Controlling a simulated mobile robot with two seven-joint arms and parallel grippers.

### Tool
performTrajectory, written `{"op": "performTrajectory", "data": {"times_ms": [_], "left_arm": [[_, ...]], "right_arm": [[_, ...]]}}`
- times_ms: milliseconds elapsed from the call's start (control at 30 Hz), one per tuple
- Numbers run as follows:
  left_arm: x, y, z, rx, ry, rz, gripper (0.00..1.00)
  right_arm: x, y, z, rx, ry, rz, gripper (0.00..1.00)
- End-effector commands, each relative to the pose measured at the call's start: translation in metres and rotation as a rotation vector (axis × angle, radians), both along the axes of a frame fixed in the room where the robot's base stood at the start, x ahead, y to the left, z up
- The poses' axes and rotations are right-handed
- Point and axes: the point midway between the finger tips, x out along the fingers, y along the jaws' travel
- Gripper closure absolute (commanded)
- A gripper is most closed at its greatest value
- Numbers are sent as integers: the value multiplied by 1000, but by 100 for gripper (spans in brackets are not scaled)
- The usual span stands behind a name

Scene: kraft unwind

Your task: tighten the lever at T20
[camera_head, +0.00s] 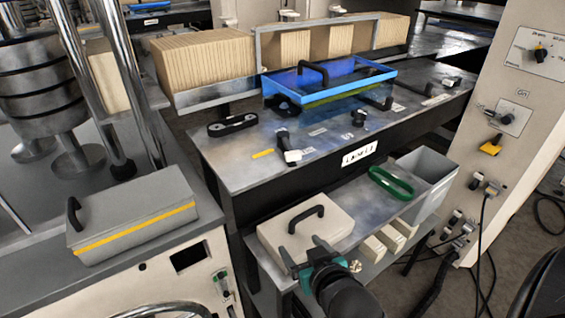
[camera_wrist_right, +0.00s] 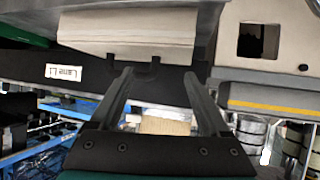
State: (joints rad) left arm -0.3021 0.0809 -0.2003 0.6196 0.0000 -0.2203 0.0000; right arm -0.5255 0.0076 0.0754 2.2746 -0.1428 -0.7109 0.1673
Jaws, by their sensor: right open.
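Several small dark levers or knobs stand on the grey bench top, among them a lever with a white end (camera_head: 286,147), a short black knob (camera_head: 358,117) and another lever (camera_head: 451,83) at the far right. I cannot read a T20 mark on any of them. My right gripper (camera_head: 316,256) is low in the head view, in front of the bench, by the lower shelf's beige lidded box (camera_head: 310,228). In the right wrist view the gripper (camera_wrist_right: 158,78) has its two fingers apart with nothing between them. My left gripper is not in view.
The bench front bears a lane label (camera_head: 359,154). A blue-framed box (camera_head: 330,82) sits on the bench. A green ring (camera_head: 392,183) and a grey bin (camera_head: 428,175) are on the lower shelf. A grey case (camera_head: 132,215) stands left; a control cabinet (camera_head: 520,100) stands right.

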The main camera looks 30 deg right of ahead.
Motion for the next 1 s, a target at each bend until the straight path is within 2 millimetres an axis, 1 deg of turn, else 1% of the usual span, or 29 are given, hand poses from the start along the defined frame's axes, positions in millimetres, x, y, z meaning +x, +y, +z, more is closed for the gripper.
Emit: {"op": "performTrajectory", "data": {"times_ms": [33,100,200,300,400,567,667,767,1000], "left_arm": [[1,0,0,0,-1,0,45],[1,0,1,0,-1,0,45],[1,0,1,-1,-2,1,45],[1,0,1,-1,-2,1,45],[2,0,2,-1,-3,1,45],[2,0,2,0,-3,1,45],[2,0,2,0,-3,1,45],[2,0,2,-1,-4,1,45],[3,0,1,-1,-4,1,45]], "right_arm": [[7,-9,12,-8,-73,-22,20],[15,-19,31,-19,-178,-45,20],[22,-32,56,-39,-316,-67,20],[24,-40,76,-56,-420,-78,20],[25,-44,88,-68,-484,-81,20],[28,-46,95,-74,-518,-80,20],[35,-48,95,-75,-519,-79,20],[47,-51,95,-75,-520,-79,20],[83,-61,95,-75,-518,-79,20]]}}
